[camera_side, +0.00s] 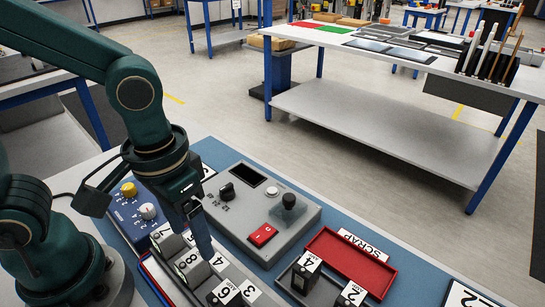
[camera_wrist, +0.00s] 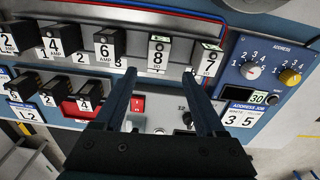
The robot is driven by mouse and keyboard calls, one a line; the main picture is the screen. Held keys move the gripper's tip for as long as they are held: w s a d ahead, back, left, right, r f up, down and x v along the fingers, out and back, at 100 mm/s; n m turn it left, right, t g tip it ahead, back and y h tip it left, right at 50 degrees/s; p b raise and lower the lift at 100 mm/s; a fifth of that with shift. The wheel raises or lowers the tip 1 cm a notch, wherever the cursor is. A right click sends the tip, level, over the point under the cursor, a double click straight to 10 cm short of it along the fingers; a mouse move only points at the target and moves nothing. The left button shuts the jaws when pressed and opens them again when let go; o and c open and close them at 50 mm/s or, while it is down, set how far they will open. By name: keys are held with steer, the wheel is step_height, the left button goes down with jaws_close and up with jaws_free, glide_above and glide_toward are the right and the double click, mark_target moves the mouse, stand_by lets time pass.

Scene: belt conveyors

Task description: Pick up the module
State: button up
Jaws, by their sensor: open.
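My gripper (camera_side: 203,240) points down over the grey rack (camera_side: 160,268) in the side view. In the wrist view the open, empty jaws (camera_wrist: 161,74) straddle the part of the rack labelled 8 (camera_wrist: 158,57). Whether a finger touches anything there cannot be told. To its right is a label 7 (camera_wrist: 208,62). A module labelled 4 (camera_side: 307,268) and one labelled 2 (camera_side: 349,299) stand apart in the side view. Which module is meant cannot be told.
A blue box with knobs (camera_side: 147,211) is close to my gripper. A red SCRAP tray (camera_side: 350,272) lies to the right. Blue mat shows between them.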

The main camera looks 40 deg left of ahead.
mark_target(194, 257)
steer(key=shift+s+d+f+m+g, duration=0.3)
steer(key=shift+s+f, duration=0.15)
steer(key=shift+f, duration=2.6)
steer(key=shift+c, duration=0.3)
jaws_close()
steer(key=shift+w+r, duration=0.1)
steer(key=shift+r, duration=0.05)
